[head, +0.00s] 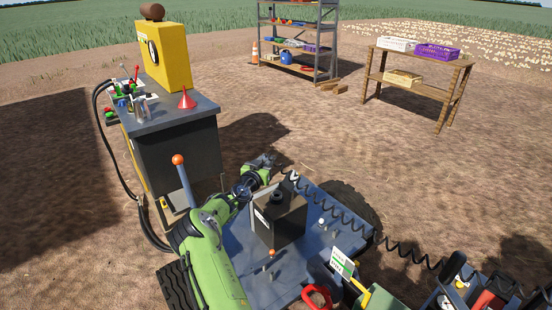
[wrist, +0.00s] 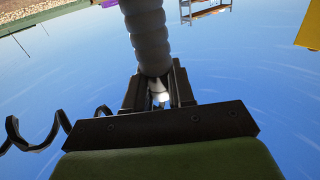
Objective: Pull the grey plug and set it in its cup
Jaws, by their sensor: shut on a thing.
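My gripper (head: 264,160) is held up near the far left edge of the blue-grey deck (head: 238,240). In the wrist view, my gripper (wrist: 158,98) is shut on a grey ribbed cylinder (wrist: 148,35), which looks like the grey plug. A small white part shows between the fingers. In the head view the held piece is small and partly hidden by the gripper. A black coiled cable (head: 345,215) runs from beside the gripper to the lower right; it also shows in the wrist view (wrist: 35,142). I cannot tell which thing is the plug's cup.
A dark box (head: 285,228) with a round black top stands on the deck, right of my arm. A workbench (head: 178,125) with a red funnel (head: 187,100) and a yellow machine (head: 165,55) stands at left. A green-and-white card (head: 342,262) is at lower right. Shelves stand far back.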

